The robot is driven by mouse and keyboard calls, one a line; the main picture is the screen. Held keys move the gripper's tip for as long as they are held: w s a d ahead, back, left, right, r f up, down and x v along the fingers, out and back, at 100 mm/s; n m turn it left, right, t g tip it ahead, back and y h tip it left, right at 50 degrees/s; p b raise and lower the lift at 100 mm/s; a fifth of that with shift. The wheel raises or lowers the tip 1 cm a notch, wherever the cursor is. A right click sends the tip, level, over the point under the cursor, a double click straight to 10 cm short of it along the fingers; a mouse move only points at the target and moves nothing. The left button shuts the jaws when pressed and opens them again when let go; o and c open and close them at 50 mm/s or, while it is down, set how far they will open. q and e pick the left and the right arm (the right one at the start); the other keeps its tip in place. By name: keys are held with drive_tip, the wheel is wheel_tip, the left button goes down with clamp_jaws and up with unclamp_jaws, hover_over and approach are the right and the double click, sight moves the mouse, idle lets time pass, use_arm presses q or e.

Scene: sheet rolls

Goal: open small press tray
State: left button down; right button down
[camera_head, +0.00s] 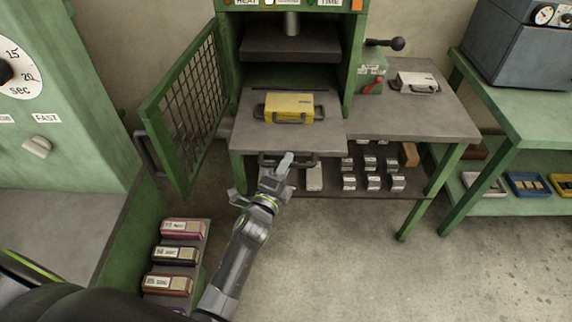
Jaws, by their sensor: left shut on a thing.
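The small press tray (248,136) is a flat grey plate at the mouth of the green press (232,70), reaching out past the frame toward me. A yellow mold with a dark handle (298,106) lies on it. A dark bar handle (309,160) runs under the tray's front edge. My left gripper (284,165) is shut on this bar handle, near its middle, and partly covers it. My right gripper is not in view.
The mesh guard door (185,108) stands swung open on the left. A side table (425,118) with a pale mold (413,82) adjoins the tray's right. Small labelled blocks (371,165) sit on a shelf below. A rack of labelled rolls (178,256) stands lower left. Floor at right is clear.

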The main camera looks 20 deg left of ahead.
use_arm(q)
drive_tip(key=shift+w, duration=0.1)
drive_tip(key=c, duration=1.5)
unclamp_jaws()
drive_tip(key=shift+o, duration=0.2)
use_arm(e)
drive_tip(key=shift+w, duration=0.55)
use_arm(q)
drive_tip(key=shift+a, duration=0.1)
drive_tip(key=v, duration=1.7)
drive_tip(key=shift+b, duration=0.45)
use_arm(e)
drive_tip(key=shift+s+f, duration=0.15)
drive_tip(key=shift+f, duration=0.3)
use_arm(q)
drive_tip(key=shift+f, duration=0.1)
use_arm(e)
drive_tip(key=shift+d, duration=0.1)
